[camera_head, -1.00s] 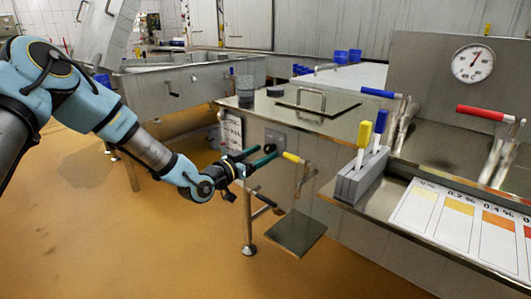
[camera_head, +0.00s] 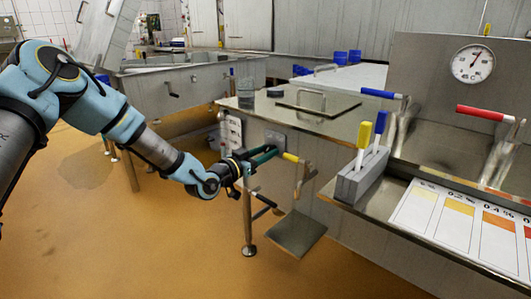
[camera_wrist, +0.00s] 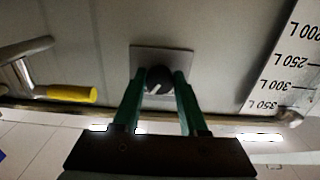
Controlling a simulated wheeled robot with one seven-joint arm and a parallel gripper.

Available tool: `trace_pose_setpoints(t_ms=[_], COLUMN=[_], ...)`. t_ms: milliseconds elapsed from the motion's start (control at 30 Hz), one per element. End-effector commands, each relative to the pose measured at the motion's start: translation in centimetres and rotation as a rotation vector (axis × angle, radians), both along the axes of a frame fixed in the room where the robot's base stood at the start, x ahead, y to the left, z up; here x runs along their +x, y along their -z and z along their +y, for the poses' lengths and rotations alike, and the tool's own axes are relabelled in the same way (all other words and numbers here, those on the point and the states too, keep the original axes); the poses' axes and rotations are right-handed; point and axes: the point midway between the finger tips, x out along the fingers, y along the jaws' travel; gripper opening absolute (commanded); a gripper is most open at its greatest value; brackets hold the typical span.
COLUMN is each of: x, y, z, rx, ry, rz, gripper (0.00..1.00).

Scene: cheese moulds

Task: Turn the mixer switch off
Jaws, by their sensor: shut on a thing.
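The mixer switch (camera_wrist: 158,80) is a dark round knob with a pale pointer mark, on a grey square plate (camera_wrist: 150,55) on the vat's steel front. In the wrist view the pointer slants, running from lower left to upper right. My gripper (camera_wrist: 160,85) has its two green fingers on either side of the knob, shut on it. In the head view my gripper (camera_head: 266,156) reaches the plate (camera_head: 275,140) on the vat front, and the knob is hidden behind the fingers.
A yellow-handled valve (camera_head: 291,157) sticks out just right of my gripper; its handle (camera_wrist: 70,93) is at left in the wrist view. A litre scale (camera_wrist: 285,80) is on the other side. A grey block with yellow and blue handles (camera_head: 362,178) stands on the right bench.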

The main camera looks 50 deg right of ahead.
Motion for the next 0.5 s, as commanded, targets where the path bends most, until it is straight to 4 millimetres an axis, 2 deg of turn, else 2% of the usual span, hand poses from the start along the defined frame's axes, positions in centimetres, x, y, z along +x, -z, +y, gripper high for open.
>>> trace_pose_setpoints(t_ms=[33,133,500], x=[-0.02,-0.02,-0.03], y=[0.01,0.01,0.02], z=[0.01,0.01,0.02], rx=[0.000,0.000,0.001], ry=[0.000,0.000,0.001], rz=[0.000,0.000,0.024], gripper=[0.11,0.00,0.00])
